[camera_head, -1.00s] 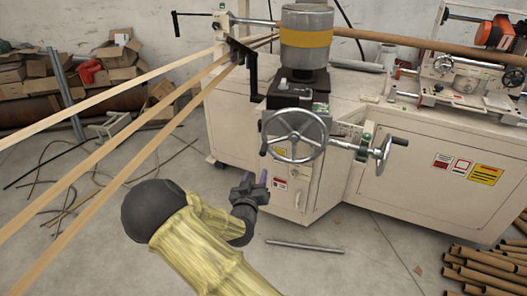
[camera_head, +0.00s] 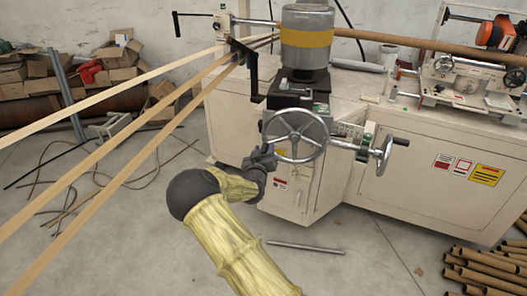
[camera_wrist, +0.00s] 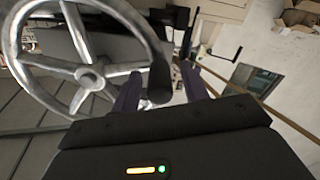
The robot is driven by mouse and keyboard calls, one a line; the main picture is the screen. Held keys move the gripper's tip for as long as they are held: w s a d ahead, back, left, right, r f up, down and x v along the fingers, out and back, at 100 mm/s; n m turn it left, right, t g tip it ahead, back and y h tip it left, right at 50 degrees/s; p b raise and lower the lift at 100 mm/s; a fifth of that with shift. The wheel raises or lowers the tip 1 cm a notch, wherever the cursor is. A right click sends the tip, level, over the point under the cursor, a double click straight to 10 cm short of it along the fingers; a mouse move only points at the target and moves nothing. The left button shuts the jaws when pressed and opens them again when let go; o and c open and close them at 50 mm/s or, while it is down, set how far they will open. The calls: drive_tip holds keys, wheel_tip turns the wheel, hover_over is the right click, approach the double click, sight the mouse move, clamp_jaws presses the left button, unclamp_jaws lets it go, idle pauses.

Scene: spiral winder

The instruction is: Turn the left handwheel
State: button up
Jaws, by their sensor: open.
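The left handwheel (camera_head: 295,136) is a spoked silver wheel on the front of the cream machine. In the wrist view the wheel (camera_wrist: 90,77) fills the left side, and its dark crank handle (camera_wrist: 160,78) sticks out from the rim. My gripper (camera_head: 265,157) is at the lower left of the wheel in the head view and covers much of the handle there. In the wrist view my gripper (camera_wrist: 159,88) is open, with a purple finger on each side of the handle. I cannot tell whether either finger touches it.
A second, smaller handwheel (camera_head: 385,156) stands to the right on a side shaft. A grey drum (camera_head: 307,22) with a yellow band is above the left wheel. Long pale strips (camera_head: 110,147) run across the left side. A metal rod (camera_head: 305,247) lies on the floor.

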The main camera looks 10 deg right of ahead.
clamp_jaws()
drive_tip(key=shift+r, duration=0.1)
idle(0.3)
